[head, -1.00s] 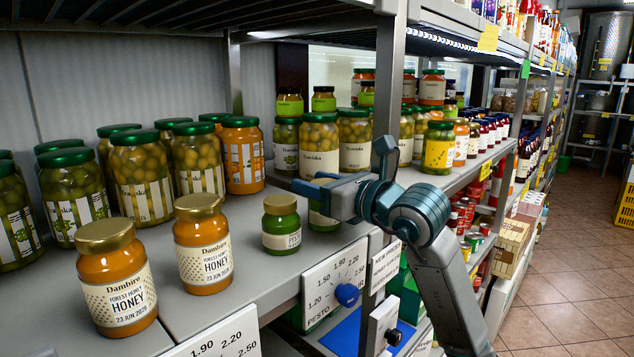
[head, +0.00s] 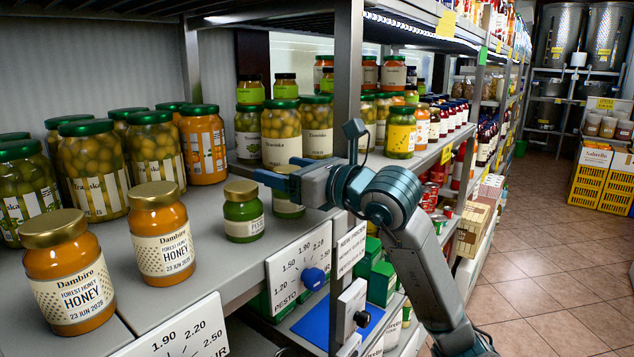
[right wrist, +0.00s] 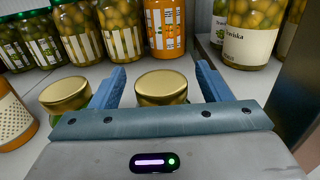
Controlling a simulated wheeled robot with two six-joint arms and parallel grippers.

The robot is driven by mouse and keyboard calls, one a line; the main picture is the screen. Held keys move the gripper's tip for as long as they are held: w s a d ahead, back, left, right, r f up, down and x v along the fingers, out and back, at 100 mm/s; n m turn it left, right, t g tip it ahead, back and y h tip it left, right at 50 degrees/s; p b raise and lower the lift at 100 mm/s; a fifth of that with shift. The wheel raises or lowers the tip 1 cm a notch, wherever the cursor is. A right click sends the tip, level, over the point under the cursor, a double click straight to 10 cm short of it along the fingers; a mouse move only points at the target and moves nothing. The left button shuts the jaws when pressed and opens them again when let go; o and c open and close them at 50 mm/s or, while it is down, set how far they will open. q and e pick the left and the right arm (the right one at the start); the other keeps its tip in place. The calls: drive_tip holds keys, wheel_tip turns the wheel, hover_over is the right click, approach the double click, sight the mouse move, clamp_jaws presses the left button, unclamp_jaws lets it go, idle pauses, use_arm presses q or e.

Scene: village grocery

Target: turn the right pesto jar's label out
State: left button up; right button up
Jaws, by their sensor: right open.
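Two small green pesto jars with gold lids stand near the shelf's front edge. The left pesto jar (head: 243,213) shows part of its label in the head view, and its lid shows in the right wrist view (right wrist: 65,94). The right pesto jar (head: 289,209) is partly hidden behind my right gripper (head: 277,172). Its lid (right wrist: 161,86) lies between the two blue fingers in the right wrist view. My right gripper is open around it, with a gap on each side. How far its label is turned cannot be told. My left gripper is not in view.
Two honey jars (head: 162,240) stand left of the pesto. Olive jars (head: 92,170) and an orange jar (head: 203,145) stand behind. A grey post (head: 346,110) rises just right of my gripper. A price board with a blue knob (head: 313,278) hangs on the front edge.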

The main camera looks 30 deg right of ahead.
drive_tip(key=b+v, duration=0.2)
drive_tip(key=v, duration=0.2)
drive_tip(key=shift+f, duration=0.2)
drive_tip(key=shift+b+v, duration=0.6)
drive_tip(key=shift+v, duration=0.25)
drive_tip(key=shift+b+v, duration=0.85)
drive_tip(key=shift+v, duration=0.2)
drive_tip(key=shift+s+d+r+b, duration=0.2)
drive_tip(key=shift+s+b, duration=0.3)
drive_tip(key=shift+s, duration=0.25)
